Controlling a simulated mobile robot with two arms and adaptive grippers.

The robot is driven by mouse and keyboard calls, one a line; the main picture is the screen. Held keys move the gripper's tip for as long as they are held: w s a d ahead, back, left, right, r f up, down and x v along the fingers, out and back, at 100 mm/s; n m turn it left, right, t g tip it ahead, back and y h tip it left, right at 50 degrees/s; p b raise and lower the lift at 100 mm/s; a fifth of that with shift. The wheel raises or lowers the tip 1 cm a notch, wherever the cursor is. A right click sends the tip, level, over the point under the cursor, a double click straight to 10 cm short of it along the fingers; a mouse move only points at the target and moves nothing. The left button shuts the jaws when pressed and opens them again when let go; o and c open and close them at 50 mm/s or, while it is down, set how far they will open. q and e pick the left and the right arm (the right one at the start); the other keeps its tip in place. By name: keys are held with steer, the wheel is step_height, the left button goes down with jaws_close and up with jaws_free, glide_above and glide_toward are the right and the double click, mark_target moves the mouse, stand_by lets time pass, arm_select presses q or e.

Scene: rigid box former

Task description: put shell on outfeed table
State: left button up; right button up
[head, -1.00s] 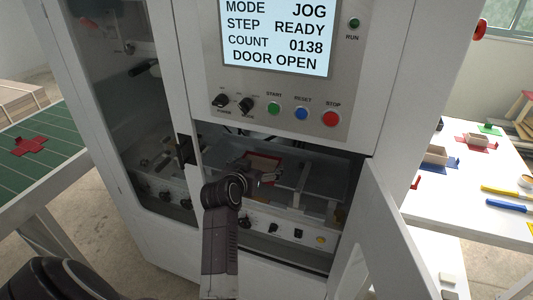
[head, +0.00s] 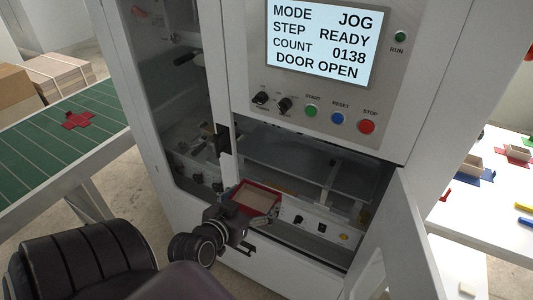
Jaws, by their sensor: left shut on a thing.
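The shell (head: 257,198) is a small open box with red walls and a tan inside. It is at the machine's open doorway, in front of the lower shelf edge. My left gripper (head: 238,217) is shut on the near left side of the shell and hides part of it. My right gripper is not in view.
The machine door (head: 405,245) stands open to the right, between the shell and the white table. A tan box on a blue piece (head: 472,168) lies on that table. A green-topped table (head: 35,140) with a red cross-shaped blank (head: 77,120) is at the left.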

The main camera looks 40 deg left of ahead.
arm_select(q)
steer(key=s+d, duration=0.2)
steer(key=s, duration=1.3)
steer(key=shift+r, duration=0.4)
steer(key=shift+w, duration=0.15)
